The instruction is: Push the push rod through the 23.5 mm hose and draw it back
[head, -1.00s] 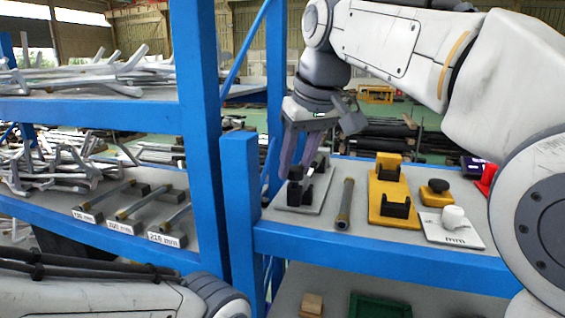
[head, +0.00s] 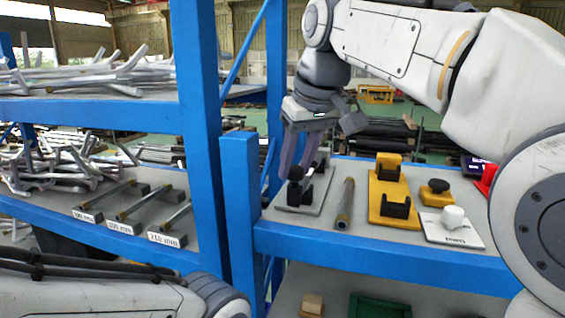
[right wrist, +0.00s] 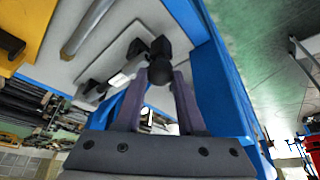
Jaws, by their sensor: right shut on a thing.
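My right gripper (head: 296,163) reaches down over the grey plate (head: 318,206) at the left end of the right shelf. Its fingers are closed around a round black knob (right wrist: 160,71), which looks like the push rod's handle. Dark cradles stand on this plate. In the right wrist view, a pale piece (right wrist: 124,76) lies behind the knob; I cannot tell whether it is rod or hose. The shaft is mostly hidden. A grey tube with brass-coloured ends (head: 345,204) lies beside the plate; no size is readable on it. My left gripper is not in view.
A yellow stand (head: 376,207) with black cradles, a small yellow block with a black knob (head: 436,192) and a white plate with a white knob (head: 455,232) stand further right. A blue post (head: 238,205) stands close left of my right gripper. Labelled rods lie on the left shelf.

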